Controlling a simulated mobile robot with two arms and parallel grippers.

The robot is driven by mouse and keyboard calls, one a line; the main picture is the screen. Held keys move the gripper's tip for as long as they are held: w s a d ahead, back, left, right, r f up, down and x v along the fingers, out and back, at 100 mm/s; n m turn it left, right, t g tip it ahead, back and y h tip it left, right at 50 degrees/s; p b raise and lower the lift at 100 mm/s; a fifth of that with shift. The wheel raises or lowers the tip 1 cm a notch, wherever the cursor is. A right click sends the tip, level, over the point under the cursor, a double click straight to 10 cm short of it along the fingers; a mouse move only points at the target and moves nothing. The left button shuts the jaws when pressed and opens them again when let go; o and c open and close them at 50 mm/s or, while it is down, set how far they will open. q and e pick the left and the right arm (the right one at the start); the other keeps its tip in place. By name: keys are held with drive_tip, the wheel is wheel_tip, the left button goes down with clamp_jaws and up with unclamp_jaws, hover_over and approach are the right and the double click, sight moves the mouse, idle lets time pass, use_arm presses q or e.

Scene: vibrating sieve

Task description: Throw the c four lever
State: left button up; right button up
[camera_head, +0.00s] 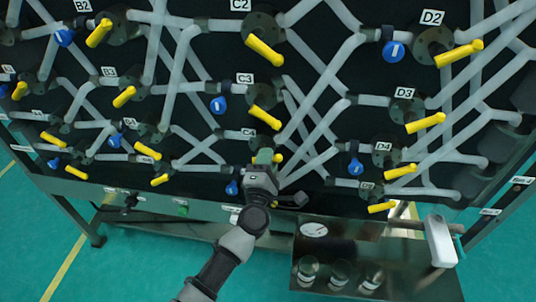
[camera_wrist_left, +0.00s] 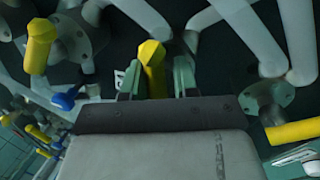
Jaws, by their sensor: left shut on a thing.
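The C4 lever is yellow and sits just below the C4 label (camera_head: 248,134). In the head view my left gripper (camera_head: 264,157) covers most of it, and a small yellow end (camera_head: 278,158) shows at its right side. In the left wrist view the yellow lever (camera_wrist_left: 152,64) stands between the two green fingers of my left gripper (camera_wrist_left: 157,78), which are shut on it. My right gripper is not in view.
Other yellow levers are close by: C3 (camera_head: 265,117) above, D4 (camera_head: 400,171) to the right. Blue tags (camera_head: 232,188) and grey pipes (camera_head: 320,160) surround the lever.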

use_arm(q)
drive_tip(key=m+p, duration=0.1)
drive_tip(key=m, duration=0.1)
drive_tip(key=m+h+p, duration=0.1)
drive_tip(key=m, duration=0.1)
drive_tip(key=m+p, duration=0.1)
drive_tip(key=m, duration=0.1)
drive_tip(key=shift+w+a+r+m+g+h, duration=0.2)
drive_tip(key=shift+a+m+g+h, duration=0.1)
drive_tip(key=shift+m+g, duration=0.1)
drive_tip(key=m+p, duration=0.1)
drive_tip(key=m, duration=0.1)
drive_tip(key=f+m+g+p, duration=0.1)
drive_tip(key=m+p, duration=0.1)
drive_tip(key=m, duration=0.1)
drive_tip(key=shift+h, duration=0.4)
drive_tip(key=shift+a+f+m, duration=0.1)
drive_tip(key=shift+m, duration=0.2)
drive_tip(key=o, duration=0.7)
drive_tip(key=shift+o, duration=0.2)
drive_tip(key=shift+s+f, duration=0.1)
drive_tip(key=shift+f, duration=0.05)
drive_tip(key=shift+f, duration=0.15)
drive_tip(key=shift+s, duration=0.1)
